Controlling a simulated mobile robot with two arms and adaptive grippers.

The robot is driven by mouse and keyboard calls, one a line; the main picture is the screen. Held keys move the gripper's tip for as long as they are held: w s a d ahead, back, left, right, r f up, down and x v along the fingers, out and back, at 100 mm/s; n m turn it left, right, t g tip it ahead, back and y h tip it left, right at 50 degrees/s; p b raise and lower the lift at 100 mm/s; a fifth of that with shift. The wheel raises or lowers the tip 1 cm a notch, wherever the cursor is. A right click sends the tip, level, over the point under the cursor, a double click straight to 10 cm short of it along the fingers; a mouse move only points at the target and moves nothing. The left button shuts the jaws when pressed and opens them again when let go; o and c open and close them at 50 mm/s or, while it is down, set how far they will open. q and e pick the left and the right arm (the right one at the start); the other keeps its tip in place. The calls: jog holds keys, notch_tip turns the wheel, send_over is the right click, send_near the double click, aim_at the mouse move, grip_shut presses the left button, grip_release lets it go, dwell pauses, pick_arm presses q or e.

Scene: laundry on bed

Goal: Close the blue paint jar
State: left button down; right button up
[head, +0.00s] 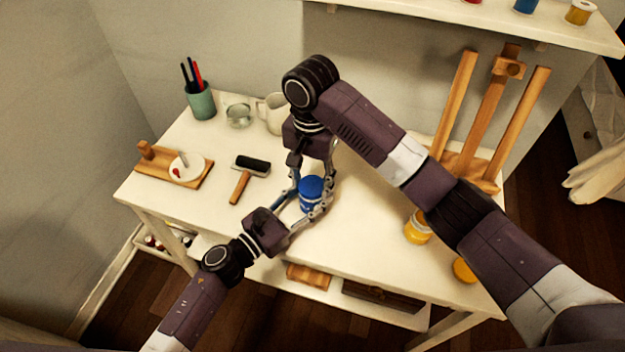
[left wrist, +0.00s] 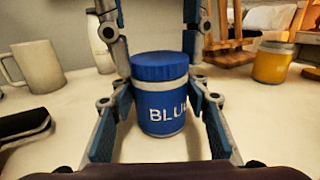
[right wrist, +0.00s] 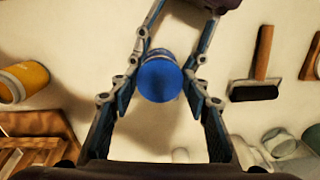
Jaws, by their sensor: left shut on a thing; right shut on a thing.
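The blue paint jar (head: 310,201) stands upright near the front middle of the table, its label facing the left wrist camera (left wrist: 165,112). Its blue lid (left wrist: 160,66) sits on top and looks level; whether it is fully tightened I cannot tell. My left gripper (head: 306,211) reaches in from the front and is shut on the jar body, one finger on each side. My right gripper (head: 312,180) points down from above and is shut on the lid, which fills the space between its fingers in the right wrist view (right wrist: 160,79).
On the table (head: 365,250) are a roller (head: 247,175), a board (head: 155,168) with a white dish, a pen cup (head: 201,102), a glass (head: 238,116) and a mug (head: 272,112). A yellow jar (head: 418,228) and wooden easel (head: 490,120) stand right. A shelf (head: 450,20) is above.

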jog(key=m, duration=0.5)
jog(key=shift+a, duration=0.25)
jog(key=m, duration=0.6)
jog(key=shift+w, duration=0.2)
jog(key=m, duration=0.4)
jog(key=shift+w+d, duration=0.1)
jog(key=m, duration=0.4)
jog(key=shift+w+m, duration=0.1)
jog(key=shift+m, duration=0.3)
jog(key=o, duration=0.7)
jog(key=shift+o, duration=0.2)
jog(key=shift+c, duration=0.4)
